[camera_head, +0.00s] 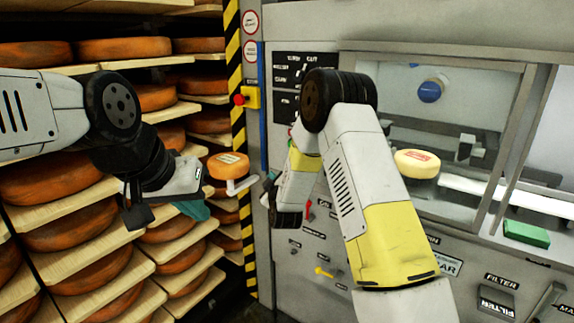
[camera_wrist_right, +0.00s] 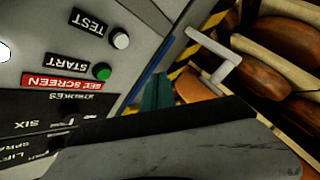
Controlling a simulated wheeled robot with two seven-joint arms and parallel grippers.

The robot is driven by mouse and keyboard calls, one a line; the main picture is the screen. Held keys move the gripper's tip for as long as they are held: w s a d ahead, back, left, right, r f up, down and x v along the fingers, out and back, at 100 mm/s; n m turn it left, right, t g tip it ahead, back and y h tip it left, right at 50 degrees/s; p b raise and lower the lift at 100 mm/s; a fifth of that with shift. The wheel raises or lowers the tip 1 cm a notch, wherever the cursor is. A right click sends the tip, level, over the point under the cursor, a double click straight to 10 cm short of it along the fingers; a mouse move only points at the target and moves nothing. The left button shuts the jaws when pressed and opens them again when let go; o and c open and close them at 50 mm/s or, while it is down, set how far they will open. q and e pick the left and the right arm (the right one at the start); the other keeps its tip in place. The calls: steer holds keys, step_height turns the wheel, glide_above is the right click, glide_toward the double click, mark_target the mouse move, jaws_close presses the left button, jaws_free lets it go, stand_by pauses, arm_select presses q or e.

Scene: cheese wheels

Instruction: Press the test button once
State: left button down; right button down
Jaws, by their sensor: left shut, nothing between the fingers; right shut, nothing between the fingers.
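The test button (camera_wrist_right: 120,40) is a pale round button beside the TEST label on the grey panel, in the upper middle of the right wrist view. I cannot make it out in the head view, where my right arm covers part of the panel. My right gripper (camera_wrist_right: 157,92) is shut and empty; its teal fingers are below and right of the button, apart from it in the picture. In the head view the right gripper (camera_head: 270,179) is partly hidden at the panel's left edge. My left gripper (camera_head: 196,209) is shut and empty in front of the cheese shelves.
A green start button (camera_wrist_right: 103,73) sits close to the test button. A white handle (camera_wrist_right: 215,62) sticks out near an orange cheese wheel (camera_head: 228,165). A red emergency stop (camera_head: 239,99) is on the striped post. Cheese shelves (camera_head: 110,225) fill the left. A window holds a pale cheese (camera_head: 417,164).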

steer(key=shift+a+f, duration=0.1)
steer(key=shift+f, duration=0.05)
steer(key=w+d, duration=0.5)
steer(key=w, duration=0.2)
stand_by(0.6)
steer(key=shift+w+d, duration=0.2)
stand_by(1.8)
steer(key=shift+w+d, duration=0.2)
steer(key=shift+w, duration=0.05)
steer(key=shift+w+d, duration=0.25)
steer(key=shift+w, duration=0.05)
stand_by(0.7)
steer(key=shift+s+a, duration=0.5)
steer(key=shift+s, duration=0.15)
